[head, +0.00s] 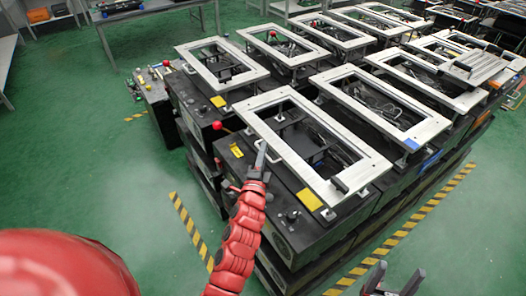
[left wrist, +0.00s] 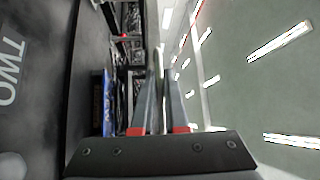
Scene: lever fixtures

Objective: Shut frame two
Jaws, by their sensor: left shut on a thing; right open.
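The nearest pale rectangular frame (head: 312,140) lies over a black fixture box (head: 285,205), with a visible gap beneath its near edge. My left gripper (head: 260,163) is at this frame's near left side, shut on its small pale handle (head: 265,153). In the left wrist view, the fingers (left wrist: 160,95) close around a thin upright piece, and a dark panel marked TWO (left wrist: 14,72) shows at the left. The jaws partly hide the handle. My right gripper (head: 392,282) is open and empty at the bottom, away from the fixtures.
Several similar frames on black boxes stand behind and to the right, such as one at the left (head: 222,64). A red ball knob (head: 217,125) sticks up nearby. Yellow-black floor tape (head: 190,225) edges the group. Green floor in front is clear.

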